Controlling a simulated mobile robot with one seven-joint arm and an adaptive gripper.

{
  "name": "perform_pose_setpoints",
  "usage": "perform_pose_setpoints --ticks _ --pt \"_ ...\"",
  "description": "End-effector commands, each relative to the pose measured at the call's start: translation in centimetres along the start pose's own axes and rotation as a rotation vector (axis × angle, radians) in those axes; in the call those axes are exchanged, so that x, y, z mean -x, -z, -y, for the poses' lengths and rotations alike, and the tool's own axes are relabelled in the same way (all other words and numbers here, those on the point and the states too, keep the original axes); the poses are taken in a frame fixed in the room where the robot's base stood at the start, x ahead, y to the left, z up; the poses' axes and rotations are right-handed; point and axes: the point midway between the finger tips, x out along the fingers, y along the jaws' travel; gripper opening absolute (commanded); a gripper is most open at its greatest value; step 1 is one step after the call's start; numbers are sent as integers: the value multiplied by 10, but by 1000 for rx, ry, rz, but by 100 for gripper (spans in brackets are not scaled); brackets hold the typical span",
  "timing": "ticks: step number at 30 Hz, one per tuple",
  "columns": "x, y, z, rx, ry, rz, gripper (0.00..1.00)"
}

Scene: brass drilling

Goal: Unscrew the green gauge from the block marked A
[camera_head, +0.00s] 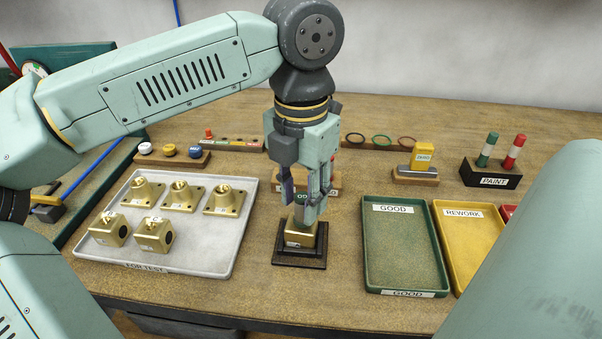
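A brass block (301,241) sits upright on a dark square base (300,259) in the middle of the table. It has a small white label on its front, too small to read. My gripper (304,203) points straight down right over this block, with its fingertips at the block's top. A grey-green piece shows at the fingertips, but I cannot tell whether it is the green gauge or part of a finger. The fingers hide the top of the block, and I cannot tell whether they are closed on anything.
A grey tray (213,259) marked FOR TEST holds several brass parts at left. A green GOOD tray (402,252) and a yellow REWORK tray (467,251) lie at right. Behind stand a PAINT holder (490,176), a yellow-topped stand (421,160) and a rack of coloured caps (171,160).

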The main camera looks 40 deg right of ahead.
Motion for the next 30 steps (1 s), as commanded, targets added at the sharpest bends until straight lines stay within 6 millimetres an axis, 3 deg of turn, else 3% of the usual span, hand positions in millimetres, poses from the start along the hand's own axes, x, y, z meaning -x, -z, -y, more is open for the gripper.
perform_pose_setpoints --ticks 14,16,30 --pt "0 0 0 7 -1 0 1" --pt "-1 0 -1 47 -3 0 0" --pt "2 0 0 843 0 0 0"
